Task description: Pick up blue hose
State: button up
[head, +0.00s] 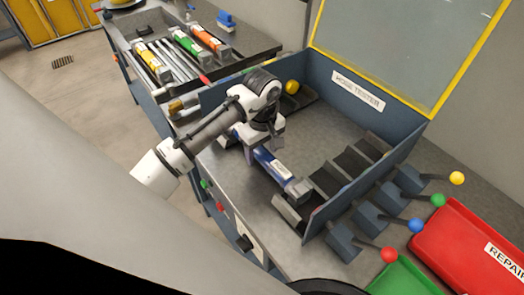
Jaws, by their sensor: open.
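The blue hose (269,164) lies inside the hose tester (358,92), in the left-middle of its floor. It is a blue tube with a white label and grey ends. Its near end rests by the dark slotted holders at the front. My gripper (254,148) is over the far part of the hose, with its jaws pointing down. The jaws are open. The arm hides the far end of the hose, and I cannot tell whether the fingers touch it.
Yellow, green and orange hoses (188,46) lie in a tray on the left bench. Levers with coloured knobs (389,254) stick out on the tester's right side. A red repair tray (470,250) and a green tray (402,280) sit at lower right. The tester's lid (405,40) stands open.

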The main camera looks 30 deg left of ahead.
jog(key=shift+f, duration=0.5)
grip_shut()
jog(key=shift+r, duration=0.25)
jog(key=shift+r+p, duration=0.55)
jog(key=shift+p, duration=0.15)
notch_tip(320, 180, up, 19)
jog(key=p, duration=0.3)
jog(key=shift+f, duration=0.2)
